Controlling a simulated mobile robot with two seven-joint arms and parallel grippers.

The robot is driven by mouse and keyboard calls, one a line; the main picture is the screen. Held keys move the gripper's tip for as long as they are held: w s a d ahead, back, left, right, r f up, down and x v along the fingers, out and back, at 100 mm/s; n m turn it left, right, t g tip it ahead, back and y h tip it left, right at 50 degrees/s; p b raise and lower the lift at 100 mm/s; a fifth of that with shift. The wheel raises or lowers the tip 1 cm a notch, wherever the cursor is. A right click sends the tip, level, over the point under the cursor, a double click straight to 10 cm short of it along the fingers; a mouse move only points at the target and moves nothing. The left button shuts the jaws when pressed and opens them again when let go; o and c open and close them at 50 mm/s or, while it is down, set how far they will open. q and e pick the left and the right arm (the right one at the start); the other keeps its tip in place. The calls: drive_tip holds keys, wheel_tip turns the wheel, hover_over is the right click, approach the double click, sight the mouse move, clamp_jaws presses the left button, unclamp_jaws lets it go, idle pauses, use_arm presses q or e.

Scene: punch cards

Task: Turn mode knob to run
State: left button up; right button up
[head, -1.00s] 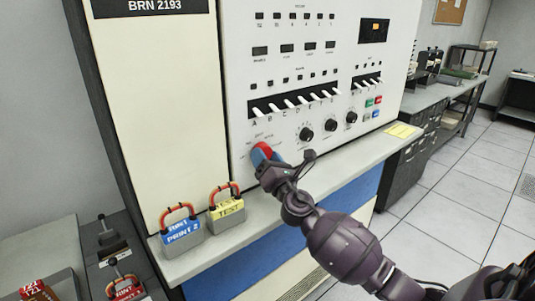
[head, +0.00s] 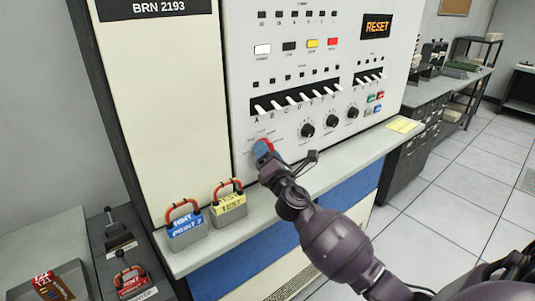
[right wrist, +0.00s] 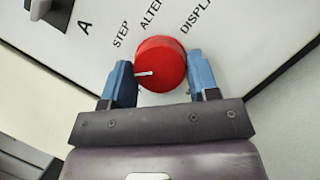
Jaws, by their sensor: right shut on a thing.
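The red mode knob (right wrist: 160,58) sits low on the left of the white console panel (head: 245,90). In the right wrist view its white pointer line points left in the picture. The labels STEP, ALTER and part of DISPLAY show above it. The knob also shows in the head view (head: 267,144), partly hidden by my right gripper (head: 265,151). The blue fingers of my right gripper stand on both sides of the knob, shut on it. No label reading run is legible. My left gripper is not in view.
White, yellow and red lamps are lit. Black knobs (head: 307,130) and white switches are right of the red knob.

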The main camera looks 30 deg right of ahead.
drive_tip(key=o, duration=0.9)
drive_tip(key=b+v, duration=0.1)
drive_tip(key=v, duration=0.8)
drive_tip(key=shift+s+f, duration=0.1)
drive_tip(key=shift+s, duration=0.05)
drive_tip(key=shift+s+a+f+b, duration=0.15)
drive_tip(key=shift+s+b, duration=0.15)
drive_tip(key=shift+s, duration=0.35)
